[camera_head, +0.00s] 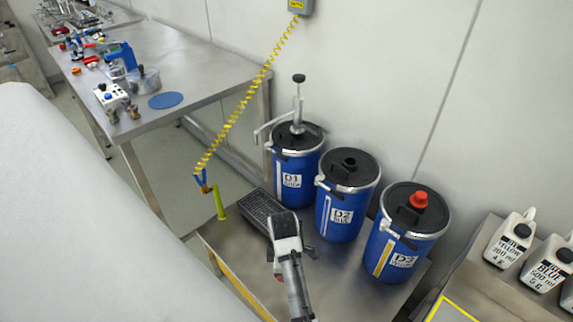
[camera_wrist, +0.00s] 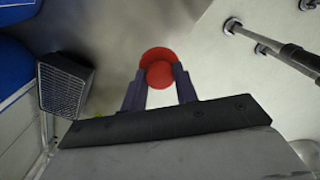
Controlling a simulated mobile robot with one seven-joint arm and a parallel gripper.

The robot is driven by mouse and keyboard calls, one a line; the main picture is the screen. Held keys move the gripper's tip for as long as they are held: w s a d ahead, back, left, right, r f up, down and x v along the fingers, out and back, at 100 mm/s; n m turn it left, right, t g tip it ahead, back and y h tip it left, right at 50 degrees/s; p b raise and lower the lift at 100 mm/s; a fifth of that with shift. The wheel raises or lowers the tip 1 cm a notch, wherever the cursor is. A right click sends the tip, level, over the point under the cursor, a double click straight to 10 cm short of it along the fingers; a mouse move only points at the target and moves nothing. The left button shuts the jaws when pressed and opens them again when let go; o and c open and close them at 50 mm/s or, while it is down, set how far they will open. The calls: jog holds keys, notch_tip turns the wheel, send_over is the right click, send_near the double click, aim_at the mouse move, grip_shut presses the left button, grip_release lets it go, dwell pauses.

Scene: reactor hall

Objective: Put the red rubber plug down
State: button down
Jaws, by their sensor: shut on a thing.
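My gripper (camera_wrist: 159,80) is shut on a red rubber plug (camera_wrist: 157,58). In the wrist view the plug shows as a round red disc with a smaller round knob between the two dark fingers. In the head view my arm reaches over the metal bench in front of the drums and hides most of the gripper. A small red spot beside the arm may be the held plug. Another red plug (camera_head: 419,199) sits in the black lid of the blue drum D3 (camera_head: 399,255). What lies directly under the held plug is unclear.
Blue drum D1 (camera_head: 291,180) carries a hand pump; drum D2 (camera_head: 340,212) has a black fitting on its lid. A black grated tray (camera_head: 257,208) lies by my arm. White bottles (camera_head: 510,240) stand right. A yellow coiled hose (camera_head: 240,104) hangs left.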

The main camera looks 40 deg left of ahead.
notch_tip(320, 180, down, 18)
jog(key=shift+p, duration=0.75)
jog(key=c, duration=0.7)
grip_release()
